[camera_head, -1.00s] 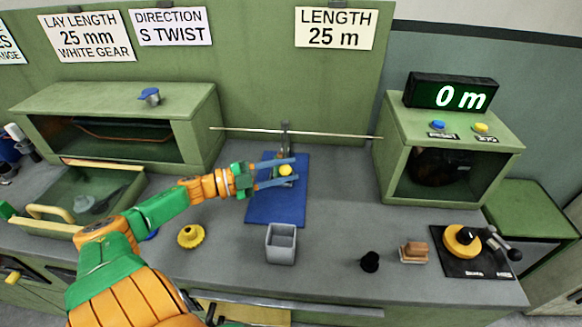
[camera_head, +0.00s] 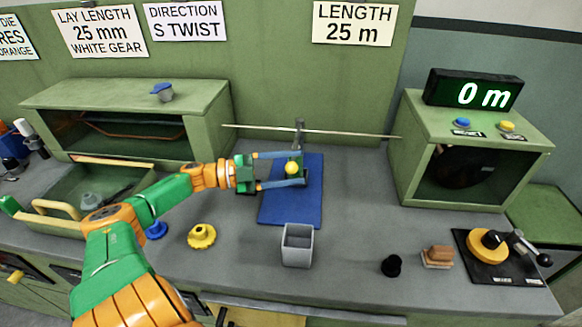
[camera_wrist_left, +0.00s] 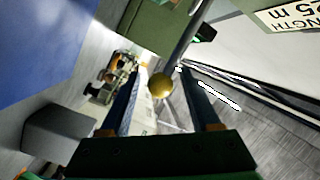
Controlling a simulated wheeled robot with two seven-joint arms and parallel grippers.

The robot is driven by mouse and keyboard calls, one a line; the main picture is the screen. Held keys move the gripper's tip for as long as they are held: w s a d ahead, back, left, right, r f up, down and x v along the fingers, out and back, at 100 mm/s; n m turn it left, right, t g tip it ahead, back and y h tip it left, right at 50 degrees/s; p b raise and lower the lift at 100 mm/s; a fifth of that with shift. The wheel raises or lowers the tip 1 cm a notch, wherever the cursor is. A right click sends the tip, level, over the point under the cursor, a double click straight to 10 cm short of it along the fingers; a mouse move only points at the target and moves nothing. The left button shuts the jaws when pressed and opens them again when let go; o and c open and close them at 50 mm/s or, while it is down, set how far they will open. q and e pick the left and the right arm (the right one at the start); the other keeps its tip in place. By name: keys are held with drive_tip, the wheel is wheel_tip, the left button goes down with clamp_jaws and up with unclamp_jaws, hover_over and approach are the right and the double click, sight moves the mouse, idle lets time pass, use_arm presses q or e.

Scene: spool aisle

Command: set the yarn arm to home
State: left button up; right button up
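The yarn arm appears to be the small upright piece with a yellow ball knob (camera_head: 292,168) above the blue mat (camera_head: 290,209), near a grey post (camera_head: 299,133). My left gripper (camera_head: 302,168) is open, one finger on each side of the knob. In the left wrist view the yellow knob (camera_wrist_left: 161,84) sits between the two blue fingers (camera_wrist_left: 160,77), with a gap on both sides. What lies below the knob is partly hidden by the gripper. My right gripper is not in view.
A thin rod (camera_head: 340,133) runs behind the mat to the green housing (camera_head: 407,165). A grey open box (camera_head: 297,247) stands at the mat's front edge. A yellow gear (camera_head: 201,236), black knob (camera_head: 391,265) and crank plate (camera_head: 497,262) lie farther forward. The display (camera_head: 474,91) reads 0 m.

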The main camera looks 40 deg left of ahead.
use_arm(q)
drive_tip(key=v, duration=0.7)
drive_tip(key=shift+s+a, duration=0.1)
